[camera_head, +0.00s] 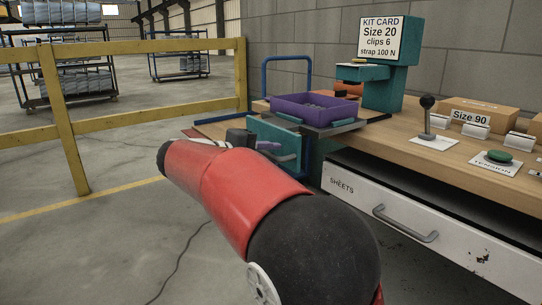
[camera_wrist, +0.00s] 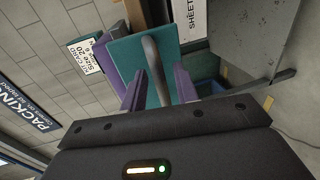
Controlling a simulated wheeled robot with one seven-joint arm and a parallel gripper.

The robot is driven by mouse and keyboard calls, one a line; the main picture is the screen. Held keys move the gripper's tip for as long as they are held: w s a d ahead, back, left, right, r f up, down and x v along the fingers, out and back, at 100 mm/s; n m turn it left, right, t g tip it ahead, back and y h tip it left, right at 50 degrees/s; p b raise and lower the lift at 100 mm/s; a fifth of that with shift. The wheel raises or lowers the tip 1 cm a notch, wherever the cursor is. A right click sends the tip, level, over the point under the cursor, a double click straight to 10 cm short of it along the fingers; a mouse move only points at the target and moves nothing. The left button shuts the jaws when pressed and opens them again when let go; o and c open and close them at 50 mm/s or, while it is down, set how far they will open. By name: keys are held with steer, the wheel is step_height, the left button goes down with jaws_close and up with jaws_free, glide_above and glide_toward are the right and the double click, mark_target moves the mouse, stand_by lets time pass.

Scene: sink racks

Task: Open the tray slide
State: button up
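The tray slide has a teal front panel (camera_head: 274,134) at the bench's left end, and the panel fills the upper middle of the wrist view (camera_wrist: 120,62). A grey bar handle (camera_wrist: 154,62) stands out from the panel; the head view shows part of it (camera_head: 287,157). A purple tray (camera_head: 312,108) sits on the slide behind the panel. My gripper (camera_wrist: 158,86) is open, with one purple finger on each side of the handle and visible gaps between. In the head view my red and black arm hides part of the gripper. Contact with the panel cannot be told.
A white SHEETS drawer (camera_head: 445,242) lies under the bench, right of my arm. On the bench stand a teal kit-card stand (camera_head: 387,88), a lever (camera_head: 427,115) and a green button (camera_head: 498,156). A yellow rail (camera_head: 140,47) stands left; the floor before it is clear.

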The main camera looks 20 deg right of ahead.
steer(key=v, duration=0.7)
steer(key=shift+p, duration=0.35)
steer(key=shift+d, duration=0.1)
steer(key=s+d+f+g+y+p, duration=0.2)
steer(key=s+d+f+y+p, duration=0.2)
steer(key=s+d+y, duration=0.65)
steer(key=s+a+f+m+t+y+p, duration=0.1)
steer(key=s+a+f+m+y+p, duration=0.1)
steer(key=s, duration=0.6)
steer(key=s+a+f+m+t+y+p, duration=0.1)
steer(key=s+a+f+m+y+p, duration=0.1)
steer(key=s+a+f, duration=0.2)
steer(key=s, duration=0.3)
steer(key=shift+s+a, duration=0.25)
steer(key=shift+s, duration=0.15)
steer(key=shift+o, duration=0.2)
